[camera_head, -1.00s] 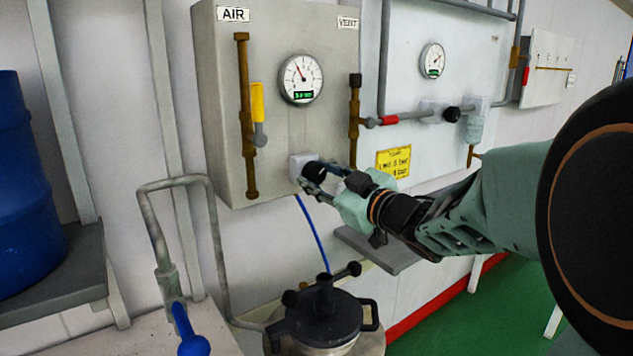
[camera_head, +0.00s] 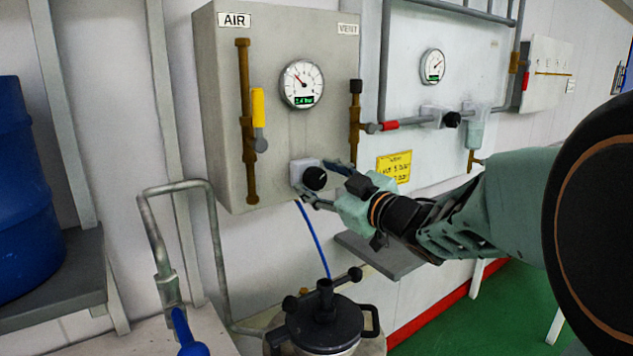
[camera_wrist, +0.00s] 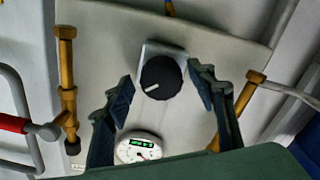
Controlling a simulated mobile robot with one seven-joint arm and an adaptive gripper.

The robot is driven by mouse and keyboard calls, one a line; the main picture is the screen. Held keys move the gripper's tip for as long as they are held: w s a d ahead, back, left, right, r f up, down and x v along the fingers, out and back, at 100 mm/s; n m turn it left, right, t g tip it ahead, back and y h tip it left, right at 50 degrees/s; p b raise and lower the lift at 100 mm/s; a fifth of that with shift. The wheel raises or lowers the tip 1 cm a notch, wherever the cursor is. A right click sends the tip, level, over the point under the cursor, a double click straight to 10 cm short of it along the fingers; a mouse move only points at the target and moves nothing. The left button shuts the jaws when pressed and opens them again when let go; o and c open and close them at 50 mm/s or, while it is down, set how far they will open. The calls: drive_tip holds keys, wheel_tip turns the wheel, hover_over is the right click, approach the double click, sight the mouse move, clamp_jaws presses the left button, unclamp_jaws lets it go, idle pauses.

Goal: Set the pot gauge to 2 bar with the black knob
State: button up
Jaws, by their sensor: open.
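The black knob (camera_head: 315,178) sits on a pale square mount low on the grey AIR panel (camera_head: 290,140). In the wrist view the knob (camera_wrist: 161,77) shows a white pointer mark toward the lower left. My gripper (camera_head: 327,185) is open, its fingers at the knob's two sides; in the wrist view its fingertips (camera_wrist: 165,86) stand apart from the knob with gaps. The round pot gauge (camera_head: 301,83) is above the knob, its needle pointing to the upper left. Its green digital readout is too small to read surely. The gauge (camera_wrist: 138,148) is partly hidden in the wrist view.
A yellow-handled valve (camera_head: 258,110) and brass pipes flank the gauge. A second panel (camera_head: 470,60) with a gauge (camera_head: 432,66) stands to the right. A black-lidded pot (camera_head: 325,320) is below, with a blue hose (camera_head: 314,240) above it. A blue drum (camera_head: 25,190) is at left.

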wheel_tip(320, 180, up, 10)
drive_tip(key=shift+f, duration=0.2)
idle(0.4)
